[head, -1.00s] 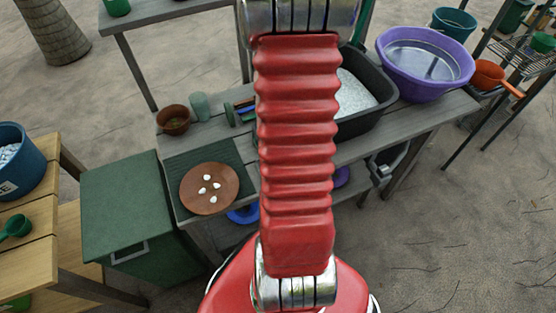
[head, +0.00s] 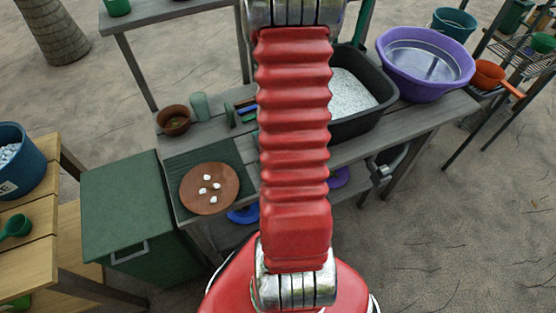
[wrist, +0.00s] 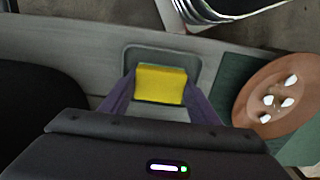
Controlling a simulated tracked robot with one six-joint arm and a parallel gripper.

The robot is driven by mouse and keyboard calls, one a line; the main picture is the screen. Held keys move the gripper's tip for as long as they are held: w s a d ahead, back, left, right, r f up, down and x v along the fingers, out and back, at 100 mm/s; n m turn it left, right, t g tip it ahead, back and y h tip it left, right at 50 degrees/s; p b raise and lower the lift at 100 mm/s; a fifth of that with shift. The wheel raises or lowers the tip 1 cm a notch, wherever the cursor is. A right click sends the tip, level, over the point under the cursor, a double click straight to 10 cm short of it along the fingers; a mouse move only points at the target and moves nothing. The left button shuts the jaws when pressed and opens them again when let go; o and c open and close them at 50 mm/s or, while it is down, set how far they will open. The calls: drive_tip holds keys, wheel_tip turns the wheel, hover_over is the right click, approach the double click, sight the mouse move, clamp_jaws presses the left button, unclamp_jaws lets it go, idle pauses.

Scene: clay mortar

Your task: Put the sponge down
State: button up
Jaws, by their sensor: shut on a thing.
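The yellow sponge (wrist: 162,84) is between the two fingers of my gripper (wrist: 161,92) in the wrist view, and the gripper is shut on it. Beneath or behind it is a shallow grey rectangular tray or recess (wrist: 133,56) on the grey wooden bench (wrist: 85,55). The sponge lies within its outline in the picture. I cannot tell whether the sponge touches it. In the head view my red arm hides the gripper and the sponge.
A terracotta disc (head: 209,189) with several white pebbles lies on a dark green mat (head: 228,153), left of my arm. A black tub (head: 365,124) of pale grains and a purple basin (head: 425,65) stand to the right. A brown bowl (head: 173,121) and green cup (head: 199,106) stand at the back.

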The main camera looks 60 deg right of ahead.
drive_tip(key=shift+f, duration=0.1)
drive_tip(key=o, duration=0.8)
drive_tip(key=shift+r, duration=6.1)
